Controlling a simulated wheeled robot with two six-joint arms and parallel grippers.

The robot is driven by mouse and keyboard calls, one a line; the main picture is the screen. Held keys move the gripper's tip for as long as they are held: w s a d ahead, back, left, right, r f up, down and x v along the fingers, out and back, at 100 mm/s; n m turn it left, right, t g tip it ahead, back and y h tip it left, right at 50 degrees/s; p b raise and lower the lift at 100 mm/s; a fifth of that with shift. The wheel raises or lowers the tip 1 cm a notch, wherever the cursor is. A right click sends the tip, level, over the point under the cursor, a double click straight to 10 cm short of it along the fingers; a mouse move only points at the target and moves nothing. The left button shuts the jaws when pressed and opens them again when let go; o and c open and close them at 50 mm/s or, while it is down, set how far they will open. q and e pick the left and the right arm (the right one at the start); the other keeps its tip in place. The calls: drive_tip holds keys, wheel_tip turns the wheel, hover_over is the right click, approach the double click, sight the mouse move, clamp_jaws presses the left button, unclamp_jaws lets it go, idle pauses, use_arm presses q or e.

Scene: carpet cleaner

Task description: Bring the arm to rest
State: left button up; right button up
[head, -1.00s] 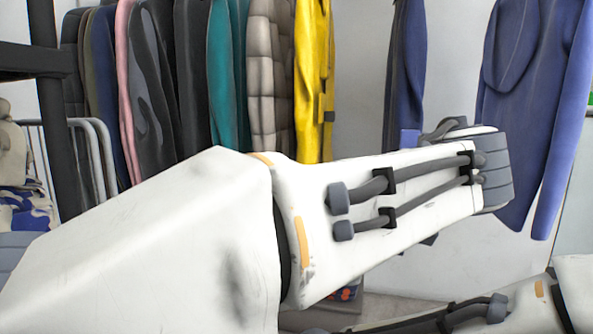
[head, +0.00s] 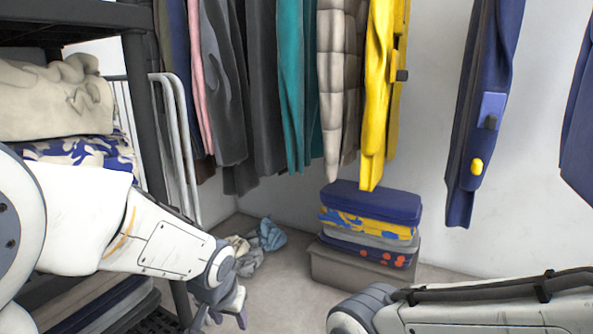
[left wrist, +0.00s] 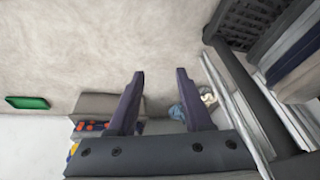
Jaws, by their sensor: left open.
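My left arm comes in from the left in the head view. Its gripper (head: 222,306) points down at the lower left, in front of the dark shelf rack. In the left wrist view my left gripper (left wrist: 160,78) shows two dark fingers spread apart with nothing between them, over bare floor. My right arm (head: 490,305) lies across the lower right of the head view. Its gripper is out of the frame.
A dark shelf rack (head: 150,120) with folded textiles stands at the left. Garments hang along the back. A stack of folded cloths (head: 370,205) sits on a grey box (head: 350,272). Crumpled cloths (head: 268,236) lie on the floor. A green tray (left wrist: 27,103) shows in the left wrist view.

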use_arm(q)
drive_tip(key=s+a+f+n+g, duration=0.2)
drive_tip(key=s+a+f, duration=0.25)
drive_tip(key=s, duration=0.25)
drive_tip(key=s+d+r+m+g+p, duration=0.15)
drive_tip(key=s+d+r+p, duration=0.3)
drive_tip(key=r+p, duration=0.45)
drive_tip(key=s+d+r+m+h+p, duration=0.1)
drive_tip(key=s+d+r+m+p, duration=0.3)
drive_tip(key=r+p, duration=0.5)
drive_tip(key=s+d+r+m+g+p, duration=0.15)
drive_tip(key=s+d+r+p, duration=0.4)
drive_tip(key=r, duration=0.75)
wheel_tip(320, 180, up, 36)
drive_tip(key=a+p, duration=0.1)
drive_tip(key=p, duration=3.6)
drive_tip(key=shift+t+p, duration=0.3)
drive_tip(key=shift+t, duration=0.1)
